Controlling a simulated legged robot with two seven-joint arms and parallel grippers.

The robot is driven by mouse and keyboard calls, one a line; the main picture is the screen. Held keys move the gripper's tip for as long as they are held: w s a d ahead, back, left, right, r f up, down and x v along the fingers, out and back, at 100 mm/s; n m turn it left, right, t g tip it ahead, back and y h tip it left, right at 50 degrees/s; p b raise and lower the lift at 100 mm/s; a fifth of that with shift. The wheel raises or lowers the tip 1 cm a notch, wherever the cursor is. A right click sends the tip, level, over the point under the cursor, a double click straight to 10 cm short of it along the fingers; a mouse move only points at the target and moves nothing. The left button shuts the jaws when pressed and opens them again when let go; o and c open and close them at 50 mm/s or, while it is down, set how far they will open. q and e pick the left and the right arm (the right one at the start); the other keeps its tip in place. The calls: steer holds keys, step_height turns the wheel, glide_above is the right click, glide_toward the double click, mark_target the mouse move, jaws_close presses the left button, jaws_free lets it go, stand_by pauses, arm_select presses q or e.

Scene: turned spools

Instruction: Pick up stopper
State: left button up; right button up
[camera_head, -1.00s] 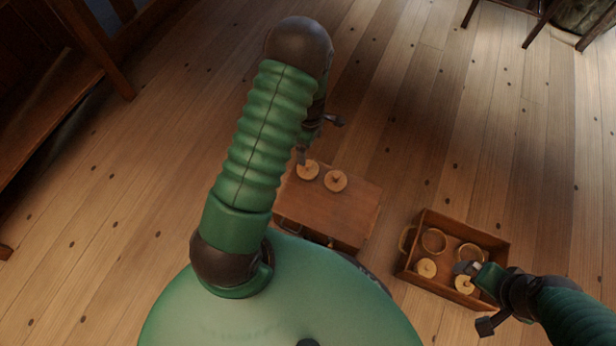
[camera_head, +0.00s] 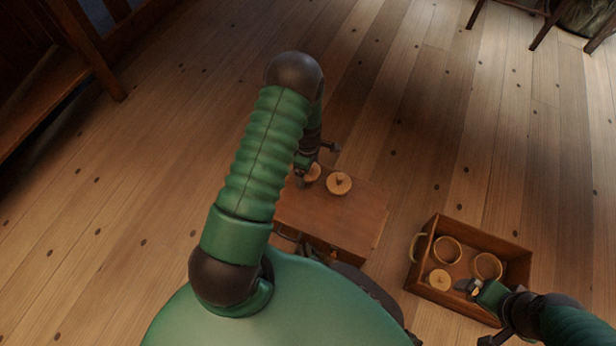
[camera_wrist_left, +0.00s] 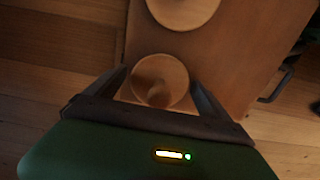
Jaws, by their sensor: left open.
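The nearer stopper (camera_wrist_left: 172,71) lies between the fingers of my left gripper (camera_wrist_left: 160,92) in the left wrist view. In the head view this stopper (camera_head: 314,172) is partly hidden by my left gripper (camera_head: 304,169), which is open just above it. The other stopper (camera_head: 338,183) sits to its right, and its edge shows at the top of the wrist view (camera_wrist_left: 184,8). My right gripper (camera_head: 470,287) is over an open crate; its jaws are too small to read.
The wooden box (camera_head: 330,218) has a handle on its near side. The open crate (camera_head: 484,236) to the right holds two rings (camera_head: 447,250) and a round disc (camera_head: 440,280). Dark furniture (camera_head: 85,60) stands at the upper left.

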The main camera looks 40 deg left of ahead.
arm_select(q)
steer(key=shift+f, duration=0.15)
steer(key=c, duration=1.4)
